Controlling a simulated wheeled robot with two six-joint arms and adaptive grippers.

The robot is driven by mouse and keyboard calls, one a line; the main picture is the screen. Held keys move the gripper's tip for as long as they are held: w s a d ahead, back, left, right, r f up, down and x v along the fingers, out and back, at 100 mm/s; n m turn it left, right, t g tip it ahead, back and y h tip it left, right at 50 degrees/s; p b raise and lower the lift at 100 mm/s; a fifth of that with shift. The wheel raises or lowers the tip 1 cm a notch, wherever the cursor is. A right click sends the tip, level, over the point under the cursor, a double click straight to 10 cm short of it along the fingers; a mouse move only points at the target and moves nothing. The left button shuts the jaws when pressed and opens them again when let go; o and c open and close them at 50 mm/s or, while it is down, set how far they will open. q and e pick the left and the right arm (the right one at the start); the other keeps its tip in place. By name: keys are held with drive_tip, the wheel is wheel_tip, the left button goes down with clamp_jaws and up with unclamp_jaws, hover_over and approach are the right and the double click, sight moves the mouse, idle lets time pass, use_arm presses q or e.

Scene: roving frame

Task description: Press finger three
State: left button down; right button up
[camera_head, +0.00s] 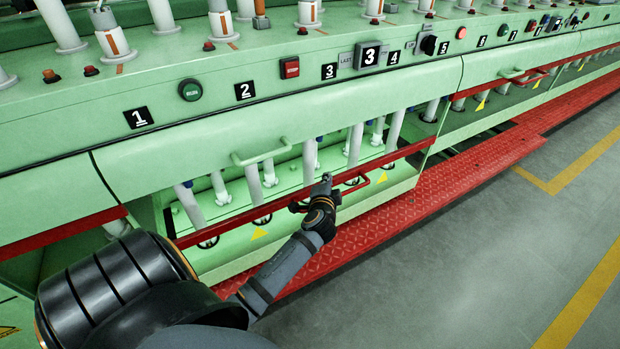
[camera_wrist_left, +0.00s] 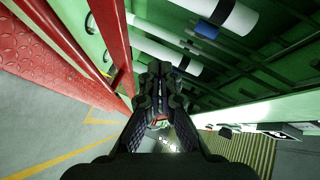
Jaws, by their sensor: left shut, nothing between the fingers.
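The green roving frame (camera_head: 285,112) carries numbered black labels along its front ledge. A label 3 (camera_head: 329,71) is near the middle, and a larger grey plate (camera_head: 370,55) also reads 3. Below, an open bay holds several white tubes (camera_head: 310,160); no part is clearly marked as finger three. My left gripper (camera_head: 325,184) is at the red rail in front of this bay, below label 3. In the left wrist view its fingers (camera_wrist_left: 160,76) are together and empty, with white tubes (camera_wrist_left: 172,53) beyond. Whether it touches the rail is unclear. My right gripper is out of view.
A red rail (camera_head: 400,152) with a small red handle (camera_head: 360,185) crosses the bay front. A green handle (camera_head: 262,154) sits above. A red tread-plate step (camera_head: 440,190) runs along the base. The grey floor (camera_head: 480,270) at right is clear.

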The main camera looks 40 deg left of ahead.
use_arm(q)
drive_tip(key=s+d+f+n+g+h+p, duration=0.3)
drive_tip(key=s+d+f+n+g+p, duration=0.1)
drive_tip(key=s+f, duration=0.9)
drive_tip(key=shift+f+g+h+p, duration=0.4)
drive_tip(key=shift+f+g+p, duration=0.4)
drive_tip(key=shift+g, duration=0.4)
drive_tip(key=shift+r, duration=0.1)
